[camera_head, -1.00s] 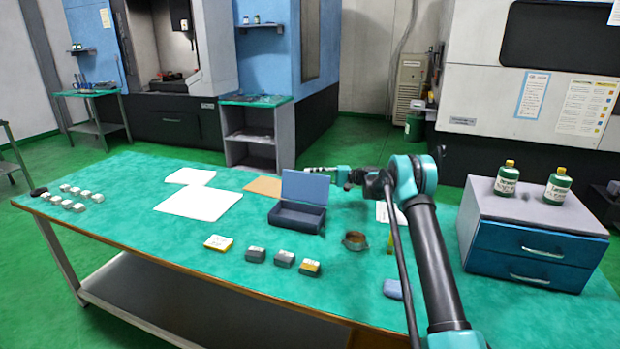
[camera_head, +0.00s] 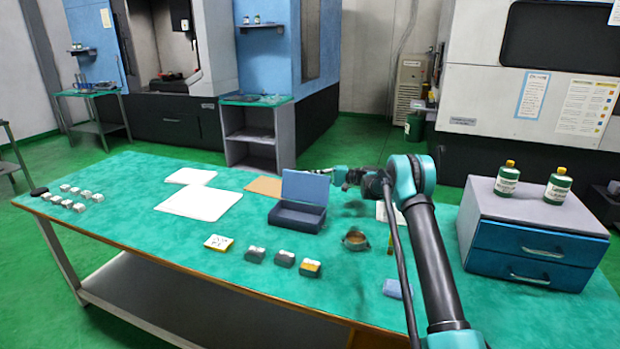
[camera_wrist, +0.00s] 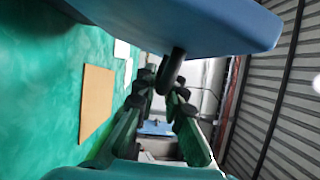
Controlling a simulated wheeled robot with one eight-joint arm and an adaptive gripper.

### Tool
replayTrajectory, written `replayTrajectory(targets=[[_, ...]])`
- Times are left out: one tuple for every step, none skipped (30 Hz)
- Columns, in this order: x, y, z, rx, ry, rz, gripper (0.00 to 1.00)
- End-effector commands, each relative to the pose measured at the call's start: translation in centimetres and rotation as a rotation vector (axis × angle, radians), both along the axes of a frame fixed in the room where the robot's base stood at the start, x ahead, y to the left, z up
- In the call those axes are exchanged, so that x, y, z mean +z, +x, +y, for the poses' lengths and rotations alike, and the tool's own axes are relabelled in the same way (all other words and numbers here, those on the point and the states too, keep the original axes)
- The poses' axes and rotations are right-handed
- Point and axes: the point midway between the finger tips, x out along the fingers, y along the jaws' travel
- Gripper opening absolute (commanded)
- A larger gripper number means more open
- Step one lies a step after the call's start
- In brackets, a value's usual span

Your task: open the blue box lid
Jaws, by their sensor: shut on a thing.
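The blue box (camera_head: 296,217) stands on the green table with its lid (camera_head: 304,187) raised upright at the back, and the inside shows dark. My gripper (camera_head: 338,176) is at the lid's upper right edge, its fingertips partly hidden behind the lid in the head view. In the wrist view the lid (camera_wrist: 200,22) fills the top, with a dark handle (camera_wrist: 174,66) sticking out from it. My gripper's fingers (camera_wrist: 161,92) are closed around the end of this handle.
White sheets (camera_head: 199,203) and a brown sheet (camera_head: 263,186) lie left of the box. Small blocks (camera_head: 284,258) and a round metal dish (camera_head: 355,240) are in front. A drawer cabinet (camera_head: 535,225) with two green bottles stands at the right.

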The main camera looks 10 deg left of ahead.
Motion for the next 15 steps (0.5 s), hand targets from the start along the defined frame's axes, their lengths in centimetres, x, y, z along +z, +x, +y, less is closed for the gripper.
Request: replayTrajectory(targets=[[0.0,0.0,0.0,0.000,-0.002,-0.002,0.00],[0.0,-0.1,0.0,0.000,-0.002,-0.006,0.00],[0.2,-0.2,0.0,0.000,-0.004,-0.020,0.00],[0.3,-0.3,0.0,0.000,-0.007,-0.034,0.00],[0.4,-0.5,0.1,-0.001,-0.012,-0.052,0.00],[0.6,-0.8,0.1,-0.001,-0.017,-0.078,0.00],[0.8,-1.0,0.1,0.000,-0.020,-0.094,0.00],[0.9,-1.2,0.2,0.001,-0.022,-0.104,0.00],[1.0,-1.4,0.2,0.001,-0.023,-0.111,0.00],[1.1,-1.6,0.3,0.001,-0.023,-0.111,0.00],[1.2,-1.8,0.3,0.001,-0.023,-0.111,0.00],[1.3,-1.9,0.3,0.001,-0.023,-0.110,0.00],[1.3,-2.0,0.3,0.001,-0.023,-0.110,0.00],[1.3,-2.0,0.3,0.001,-0.023,-0.110,0.00],[1.3,-2.0,0.3,0.000,-0.022,-0.109,0.00]])
